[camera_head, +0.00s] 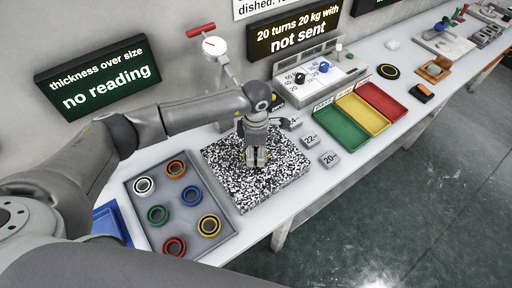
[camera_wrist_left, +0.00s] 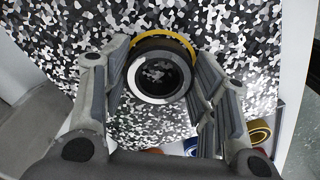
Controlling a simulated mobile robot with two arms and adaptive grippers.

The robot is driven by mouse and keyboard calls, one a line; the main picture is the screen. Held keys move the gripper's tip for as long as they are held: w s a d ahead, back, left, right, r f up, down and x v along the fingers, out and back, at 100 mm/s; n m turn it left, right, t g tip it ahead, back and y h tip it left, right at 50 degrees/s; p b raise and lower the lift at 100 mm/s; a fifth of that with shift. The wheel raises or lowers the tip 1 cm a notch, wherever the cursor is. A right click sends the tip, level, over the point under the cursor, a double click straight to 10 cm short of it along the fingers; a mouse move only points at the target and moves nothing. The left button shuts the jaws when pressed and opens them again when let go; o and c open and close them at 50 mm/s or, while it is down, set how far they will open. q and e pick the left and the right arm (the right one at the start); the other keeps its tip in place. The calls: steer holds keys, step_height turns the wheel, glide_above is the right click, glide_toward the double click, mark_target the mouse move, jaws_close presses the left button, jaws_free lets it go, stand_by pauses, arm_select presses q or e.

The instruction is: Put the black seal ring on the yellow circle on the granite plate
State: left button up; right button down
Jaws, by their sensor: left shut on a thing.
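My left gripper (camera_head: 256,164) points down over the speckled black-and-white granite plate (camera_head: 286,166) in the head view. In the left wrist view the same gripper (camera_wrist_left: 159,60) is shut on the black seal ring (camera_wrist_left: 158,45), which has a pale grey face towards the camera. The yellow circle (camera_wrist_left: 190,47) on the plate shows as an arc along the ring's far edge. The ring covers much of the rest, and plate speckle shows through its hole. I cannot tell whether the ring touches the plate. My right gripper is not in view.
A grey tray (camera_head: 180,231) with several coloured rings lies left of the plate. Grey weight blocks (camera_head: 311,141) stand to its right, before green (camera_head: 340,130), yellow and red bins. A dial gauge stand (camera_head: 216,48) rises behind. The plate's front part is clear.

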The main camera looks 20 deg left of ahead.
arm_select(q)
steer(key=shift+f+b, duration=0.2)
steer(key=shift+b, duration=0.1)
steer(key=o, duration=1)
steer(key=shift+o, duration=0.2)
steer(key=shift+r, duration=0.1)
steer(key=shift+r+p, duration=0.15)
steer(key=shift+p, duration=0.15)
steer(key=shift+w+r, duration=0.1)
steer(key=shift+r, duration=0.15)
step_height(320, 180, up, 12)
steer(key=b, duration=0.3)
steer(key=shift+f+b, duration=0.25)
steer(key=shift+b, duration=0.1)
